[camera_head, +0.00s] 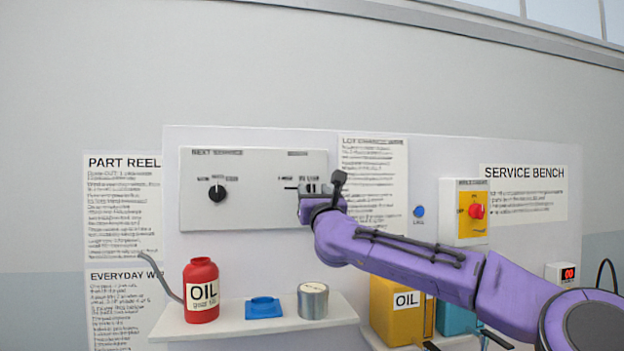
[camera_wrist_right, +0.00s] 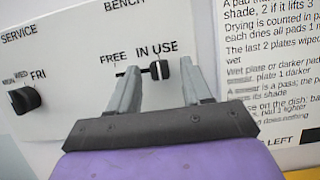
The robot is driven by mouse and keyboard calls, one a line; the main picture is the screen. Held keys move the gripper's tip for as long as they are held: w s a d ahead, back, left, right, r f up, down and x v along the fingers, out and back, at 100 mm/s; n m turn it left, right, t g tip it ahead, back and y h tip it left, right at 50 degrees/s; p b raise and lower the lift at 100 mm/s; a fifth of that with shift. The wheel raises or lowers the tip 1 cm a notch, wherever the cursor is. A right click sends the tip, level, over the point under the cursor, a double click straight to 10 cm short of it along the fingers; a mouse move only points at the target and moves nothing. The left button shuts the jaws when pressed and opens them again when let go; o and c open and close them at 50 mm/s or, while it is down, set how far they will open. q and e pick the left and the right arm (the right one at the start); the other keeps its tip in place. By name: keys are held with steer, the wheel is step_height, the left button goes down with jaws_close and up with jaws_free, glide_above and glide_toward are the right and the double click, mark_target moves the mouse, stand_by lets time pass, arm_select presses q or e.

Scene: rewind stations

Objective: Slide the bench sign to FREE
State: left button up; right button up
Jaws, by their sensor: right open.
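The bench sign is a slider on a white panel (camera_head: 245,212), with a short dark slot between the words FREE and IN USE. Its black knob (camera_wrist_right: 160,69) stands at the IN USE end in the right wrist view. My right gripper (camera_wrist_right: 160,66) is open, with one grey finger on each side of the knob; I cannot tell whether either touches it. In the head view my right gripper (camera_head: 316,190) is at the panel's right side and hides the knob. My left gripper is not in view.
A black rotary dial (camera_head: 217,193) is on the panel's left. Below, a shelf (camera_head: 240,331) holds a red oil bottle (camera_head: 201,290), a blue dish (camera_head: 264,308) and a metal can (camera_head: 313,300). A yellow switch box (camera_head: 463,212) is to the right.

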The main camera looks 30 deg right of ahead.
steer(key=shift+w+r, duration=0.3)
steer(key=shift+w, duration=0.1)
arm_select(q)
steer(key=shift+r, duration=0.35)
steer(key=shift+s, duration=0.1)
arm_select(e)
jaws_close()
steer(key=a, duration=0.2)
steer(key=w+a, duration=0.1)
steer(key=a, duration=0.3)
steer(key=shift+w, duration=0.3)
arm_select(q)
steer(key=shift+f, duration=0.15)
